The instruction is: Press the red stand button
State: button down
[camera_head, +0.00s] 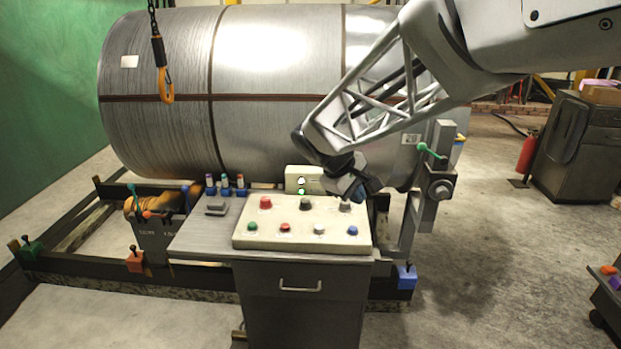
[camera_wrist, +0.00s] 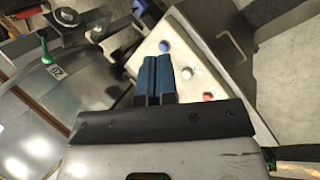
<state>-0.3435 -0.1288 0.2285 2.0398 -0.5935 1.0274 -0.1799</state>
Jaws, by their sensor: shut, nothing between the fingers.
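A pale button panel (camera_head: 270,241) lies on top of a grey cabinet. A larger red button (camera_head: 265,203) is at its back left, and a smaller red button (camera_head: 285,228) is in its front row. I cannot tell which is the stand button. The smaller red one also seems to show in the wrist view (camera_wrist: 208,97). My gripper (camera_head: 360,192) is over the back right of the panel, to the right of both red buttons. Its blue fingers are together and empty in the wrist view (camera_wrist: 155,58). They hide part of the panel there.
A green button (camera_head: 252,227), white button (camera_head: 319,229), blue button (camera_head: 352,230) and dark button (camera_head: 305,204) share the panel. A small box (camera_head: 297,176) with a green light stands behind. A large metal coil (camera_head: 260,90) fills the back. A hook (camera_head: 163,75) hangs at left.

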jog(key=w+a+f+n+t+h, duration=0.1)
jog(key=w+a+f+n, duration=0.25)
jog(key=w+a, duration=0.55)
jog(key=n+t+h, duration=0.1)
jog(key=n+t, duration=0.1)
jog(key=n, duration=0.1)
send_over(285, 226)
notch_tip(285, 226, down, 5)
jog(key=shift+f, duration=0.15)
jog(key=shift+f, duration=4.3)
jog(key=shift+f, duration=0.9)
jog(key=shift+r, duration=0.9)
